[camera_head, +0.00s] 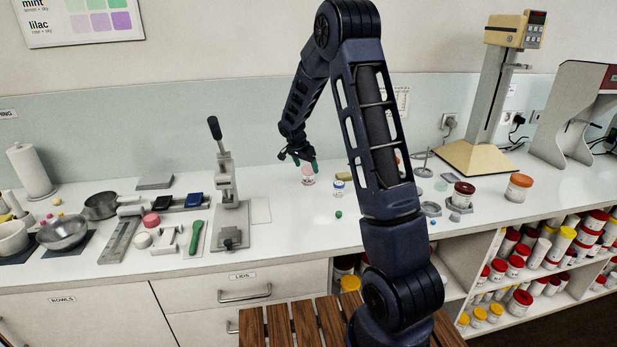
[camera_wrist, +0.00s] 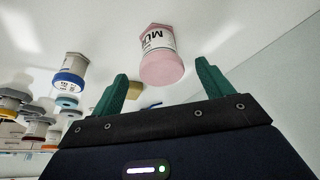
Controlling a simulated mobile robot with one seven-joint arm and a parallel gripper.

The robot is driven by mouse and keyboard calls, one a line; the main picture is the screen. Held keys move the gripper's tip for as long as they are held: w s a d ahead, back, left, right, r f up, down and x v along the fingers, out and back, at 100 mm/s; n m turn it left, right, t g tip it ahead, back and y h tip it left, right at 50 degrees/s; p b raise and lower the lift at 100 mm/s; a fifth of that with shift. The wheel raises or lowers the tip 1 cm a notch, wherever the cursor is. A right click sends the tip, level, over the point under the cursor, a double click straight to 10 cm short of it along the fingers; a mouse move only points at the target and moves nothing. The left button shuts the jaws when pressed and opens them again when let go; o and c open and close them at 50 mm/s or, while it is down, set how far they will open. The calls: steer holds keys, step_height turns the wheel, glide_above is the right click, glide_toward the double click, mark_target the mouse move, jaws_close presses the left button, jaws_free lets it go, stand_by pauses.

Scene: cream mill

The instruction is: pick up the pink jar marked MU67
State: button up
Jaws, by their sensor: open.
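The pink jar (camera_head: 308,176) stands on the white counter, just below my gripper (camera_head: 299,161) in the head view. In the wrist view the pink jar (camera_wrist: 161,66) has a white label on which "MU" can be read; the rest of the marking is turned away. My gripper (camera_wrist: 162,70) is open, with its two green fingers apart. The jar appears between and beyond the fingertips, with nothing held. I cannot tell how far the fingers are from it.
A lever press (camera_head: 228,190) stands to the left. A small green item (camera_head: 338,214) lies nearer the front edge. The wall is behind.

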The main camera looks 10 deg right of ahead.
mark_target(309, 173)
steer(key=shift+x, duration=2.95)
steer(key=shift+w, duration=0.15)
steer(key=shift+c, duration=0.2)
steer(key=c, duration=1.1)
